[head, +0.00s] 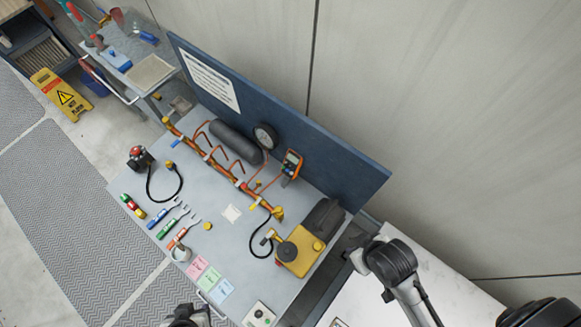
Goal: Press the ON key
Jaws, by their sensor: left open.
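A small pale control box (259,315) with a green button and a dark button lies at the near edge of the grey workbench (240,270). Its lettering is too small to read, so I cannot tell whether one of them is the ON key. An orange handheld meter (292,161) stands by the blue back panel; its keys are too small to read. My left gripper (188,318) is at the bottom edge, left of the control box and apart from it. It is open, partly cut off, and nothing shows in it. My right arm is at the right; its fingers do not show.
An orange pipe assembly (216,167) with a dark cylinder (236,142) and a yellow pump (299,255) fill the bench's back and right. A white surface (365,307) is at the right.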

